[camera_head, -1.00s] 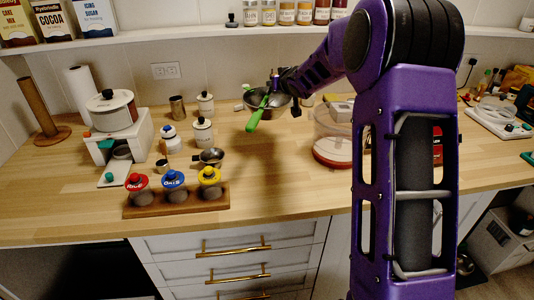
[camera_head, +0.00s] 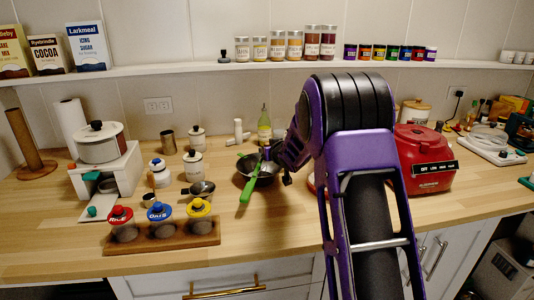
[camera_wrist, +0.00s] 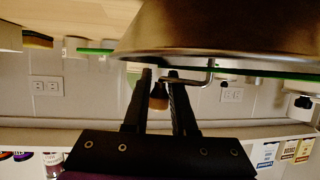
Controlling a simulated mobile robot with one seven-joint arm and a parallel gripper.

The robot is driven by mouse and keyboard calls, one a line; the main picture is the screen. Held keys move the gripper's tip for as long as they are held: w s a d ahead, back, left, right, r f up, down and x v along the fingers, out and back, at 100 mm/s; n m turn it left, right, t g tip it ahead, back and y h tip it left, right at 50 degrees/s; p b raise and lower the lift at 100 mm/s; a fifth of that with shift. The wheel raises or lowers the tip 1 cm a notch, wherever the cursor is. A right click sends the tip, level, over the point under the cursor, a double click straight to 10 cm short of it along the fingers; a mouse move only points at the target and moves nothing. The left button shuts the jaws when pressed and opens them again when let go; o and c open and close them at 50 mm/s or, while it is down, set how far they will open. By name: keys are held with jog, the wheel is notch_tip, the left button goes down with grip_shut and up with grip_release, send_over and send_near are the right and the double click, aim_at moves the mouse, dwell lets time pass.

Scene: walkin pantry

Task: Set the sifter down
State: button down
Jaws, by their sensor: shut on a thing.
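The sifter (camera_head: 265,174) is a dark metal bowl with a long green handle (camera_head: 248,186), low over the middle of the counter in the head view. In the wrist view its metal body (camera_wrist: 210,35) fills the upper part, with a bent wire crank (camera_wrist: 205,78) and a brown knob (camera_wrist: 158,97). My gripper (camera_wrist: 159,74) is shut on the sifter, its fingers on either side of that knob. In the head view the fingertips are small and partly hidden. I cannot tell whether the bowl touches the counter.
A small metal pan (camera_head: 201,190), white canisters (camera_head: 193,165) and a wooden rack (camera_head: 165,238) of coloured-lid jars are to the left. A red appliance (camera_head: 424,165) is to the right. Bare counter lies in front.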

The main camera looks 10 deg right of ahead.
jog(key=c, duration=0.7)
grip_release()
jog(key=shift+r, duration=0.2)
jog(key=p+v, duration=0.1)
jog(key=v, duration=1.1)
jog(key=shift+s+f, duration=0.1)
jog(key=shift+f, duration=0.05)
